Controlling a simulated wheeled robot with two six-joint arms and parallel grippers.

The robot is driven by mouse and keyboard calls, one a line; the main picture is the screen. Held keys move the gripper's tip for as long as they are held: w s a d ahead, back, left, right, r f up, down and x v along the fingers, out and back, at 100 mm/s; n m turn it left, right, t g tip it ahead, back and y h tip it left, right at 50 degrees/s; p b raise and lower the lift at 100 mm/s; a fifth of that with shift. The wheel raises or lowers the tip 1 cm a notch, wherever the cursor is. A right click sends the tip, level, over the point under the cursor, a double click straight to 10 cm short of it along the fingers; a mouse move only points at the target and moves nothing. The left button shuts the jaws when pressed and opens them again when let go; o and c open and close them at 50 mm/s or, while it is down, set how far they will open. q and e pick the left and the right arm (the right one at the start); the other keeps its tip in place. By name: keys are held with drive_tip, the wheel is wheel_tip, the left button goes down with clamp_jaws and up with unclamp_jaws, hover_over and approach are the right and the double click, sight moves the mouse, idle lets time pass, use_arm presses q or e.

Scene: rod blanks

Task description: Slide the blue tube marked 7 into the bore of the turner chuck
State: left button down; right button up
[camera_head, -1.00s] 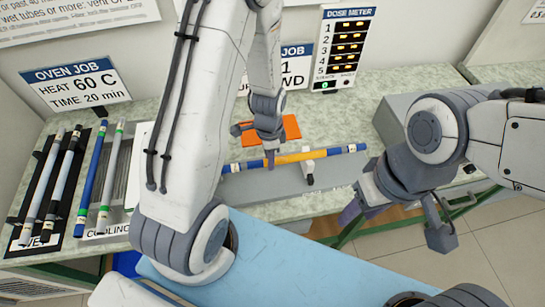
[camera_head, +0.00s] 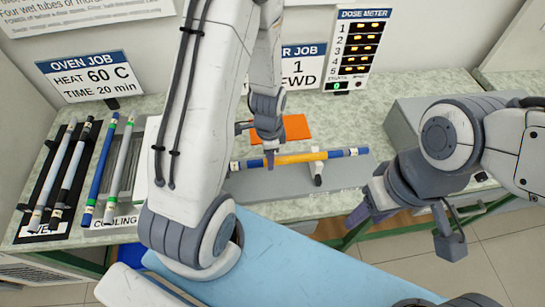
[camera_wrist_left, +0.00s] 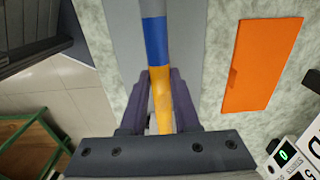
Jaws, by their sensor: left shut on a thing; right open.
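A tube with blue ends and an orange-yellow middle (camera_head: 300,157) lies nearly level above a long grey base (camera_head: 345,176). My left gripper (camera_head: 269,163) is shut on this tube; the left wrist view shows the orange part (camera_wrist_left: 162,100) between its fingers. I cannot read a number on the tube. A white support (camera_head: 317,172) stands under the tube toward its right end; I cannot tell whether they touch. I cannot make out the chuck's bore; my left arm covers the area left of the tube. My right gripper (camera_head: 405,225) is open and empty at the right.
A black rack (camera_head: 45,180) with grey tubes and a cooling rack with a blue tube (camera_head: 101,170) and a grey-green tube (camera_head: 120,170) stand at left. An orange mat (camera_head: 296,127) lies behind the held tube. A grey box (camera_head: 405,110) stands at right.

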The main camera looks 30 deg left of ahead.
use_arm(q)
drive_tip(key=shift+s+a, duration=0.35)
drive_tip(key=shift+a, duration=0.2)
drive_tip(key=c, duration=0.6)
unclamp_jaws()
drive_tip(key=shift+o, duration=0.2)
drive_tip(key=shift+r, duration=0.1)
wheel_tip(320, 180, up, 9)
drive_tip(key=shift+f, duration=0.1)
drive_tip(key=shift+r, duration=0.75)
